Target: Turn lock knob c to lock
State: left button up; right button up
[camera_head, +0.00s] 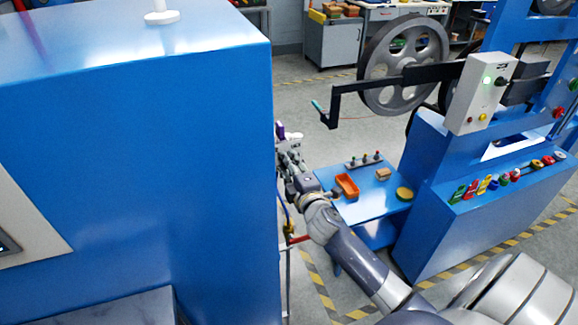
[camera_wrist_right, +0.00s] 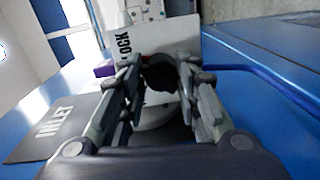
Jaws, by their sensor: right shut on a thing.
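My right gripper (camera_head: 283,148) reaches to the right side of the big blue cabinet in the head view. In the right wrist view, its two fingers (camera_wrist_right: 160,72) are closed on a dark round knob (camera_wrist_right: 158,76). The knob sits in front of a white plate (camera_wrist_right: 180,38) with black lettering, of which "OCK" shows. The knob's letter and its exact turn angle cannot be read. The knob is hidden in the head view. My left gripper is not in view.
The blue cabinet (camera_head: 150,120) fills the left. A blue bench (camera_head: 368,200) with an orange tray (camera_head: 347,186) and a blue machine with a large wheel (camera_head: 403,62) stand right.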

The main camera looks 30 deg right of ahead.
jog(key=shift+o, duration=0.2)
jog(key=shift+f+m, duration=0.15)
jog(key=shift+m, duration=0.45)
jog(key=o, duration=1)
jog(key=shift+s, duration=0.1)
jog(key=v, duration=1.1)
jog(key=shift+s, duration=0.4)
